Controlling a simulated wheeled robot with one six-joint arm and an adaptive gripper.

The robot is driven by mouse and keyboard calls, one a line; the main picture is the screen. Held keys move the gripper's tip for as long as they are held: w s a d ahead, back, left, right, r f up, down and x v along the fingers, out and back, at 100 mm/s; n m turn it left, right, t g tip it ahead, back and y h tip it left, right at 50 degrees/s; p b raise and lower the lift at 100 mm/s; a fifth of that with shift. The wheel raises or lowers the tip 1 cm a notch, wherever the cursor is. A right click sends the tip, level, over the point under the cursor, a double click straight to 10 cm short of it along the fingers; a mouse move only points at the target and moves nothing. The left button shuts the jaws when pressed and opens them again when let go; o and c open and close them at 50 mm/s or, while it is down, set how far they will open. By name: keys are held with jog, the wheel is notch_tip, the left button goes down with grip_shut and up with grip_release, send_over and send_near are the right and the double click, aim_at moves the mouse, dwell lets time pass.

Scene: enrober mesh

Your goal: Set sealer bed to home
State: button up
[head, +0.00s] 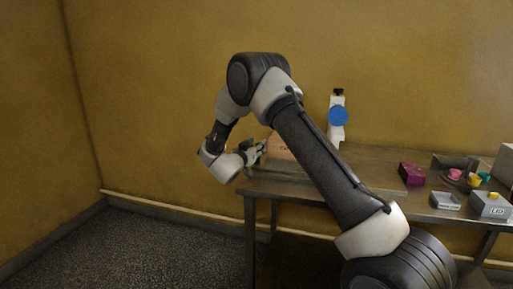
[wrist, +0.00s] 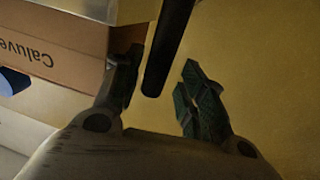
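My gripper (head: 260,150) is at the left end of the steel table, beside a cardboard box (head: 279,147). In the wrist view my gripper (wrist: 163,92) has its two dark fingers spread apart. A dark round-ended bar (wrist: 168,48) reaches in between the fingers, with a visible gap to the right finger. The cardboard box, with the printed letters "Caluve", also shows in the wrist view (wrist: 50,52), close to the left finger. No part can be surely told as the sealer bed; my arm hides part of the table.
A white upright thing with a blue disc (head: 338,116) stands at the table's back. To the right are a magenta box (head: 412,174), a small grey box (head: 445,201), a grey box marked "LID" (head: 490,205) and small coloured pieces. The floor (head: 150,245) at left is clear.

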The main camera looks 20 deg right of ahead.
jog(key=v, duration=1.2)
notch_tip(320, 180, up, 10)
jog(key=w+n+t+y, duration=0.2)
jog(key=w+n+y, duration=0.1)
jog(key=y, duration=0.5)
jog(key=s+d+r+n+g+y, duration=0.2)
jog(key=s+r+n+y, duration=0.1)
jog(key=s+r+y, duration=0.5)
jog(key=s+d+f+n+g+h, duration=0.1)
jog(key=s+d+g, duration=0.2)
jog(key=s, duration=0.9)
jog(key=s+d+f+g+h, duration=0.1)
jog(key=s+d, duration=0.4)
jog(key=s, duration=0.8)
jog(key=s+d+f+n+g+h, duration=0.1)
jog(key=s+d+f+g, duration=0.2)
jog(key=s, duration=0.9)
jog(key=shift+s+d+n+g+h, duration=0.3)
jog(key=shift+d+g+h, duration=0.15)
jog(key=shift+g, duration=0.55)
